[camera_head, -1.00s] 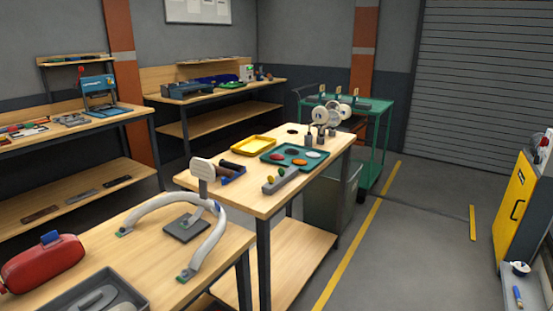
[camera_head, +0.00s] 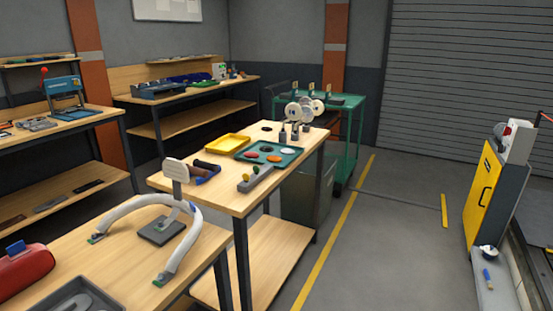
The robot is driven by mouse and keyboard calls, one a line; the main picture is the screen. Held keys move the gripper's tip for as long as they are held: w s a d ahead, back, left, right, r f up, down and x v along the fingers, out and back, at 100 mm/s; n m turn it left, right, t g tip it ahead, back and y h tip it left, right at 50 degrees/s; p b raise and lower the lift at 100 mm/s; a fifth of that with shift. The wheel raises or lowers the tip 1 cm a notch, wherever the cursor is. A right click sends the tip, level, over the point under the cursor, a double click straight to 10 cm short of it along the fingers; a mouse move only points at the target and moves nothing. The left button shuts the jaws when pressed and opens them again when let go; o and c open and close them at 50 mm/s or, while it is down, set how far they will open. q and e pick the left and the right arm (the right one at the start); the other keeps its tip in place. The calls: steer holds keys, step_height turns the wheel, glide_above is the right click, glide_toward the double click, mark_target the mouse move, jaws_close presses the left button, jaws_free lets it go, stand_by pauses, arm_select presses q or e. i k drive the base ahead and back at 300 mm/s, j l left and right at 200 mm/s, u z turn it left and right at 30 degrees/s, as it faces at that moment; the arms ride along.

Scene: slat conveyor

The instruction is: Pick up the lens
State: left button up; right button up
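No thing that is clearly a lens stands out at this distance. A teal tray (camera_head: 242,157) on the middle wooden bench holds several small ovals. Among them are a red one (camera_head: 250,155), an orange one (camera_head: 274,158) and a pale one (camera_head: 289,150). I cannot tell whether any of these is a lens. Round pale discs on stands (camera_head: 292,110) rise at the far end of the same bench. Neither of my grippers is in view.
A yellow tray (camera_head: 228,144) and a grey block (camera_head: 254,179) share the middle bench (camera_head: 222,198). A green cart (camera_head: 349,115) stands behind. Floor right of the yellow line (camera_head: 335,250) is clear up to the yellow cabinet (camera_head: 483,195).

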mark_target(285, 151)
steer(key=i+l+u, duration=0.15)
steer(key=u, duration=0.3)
steer(key=i+l+u, duration=0.2)
steer(key=u, duration=0.25)
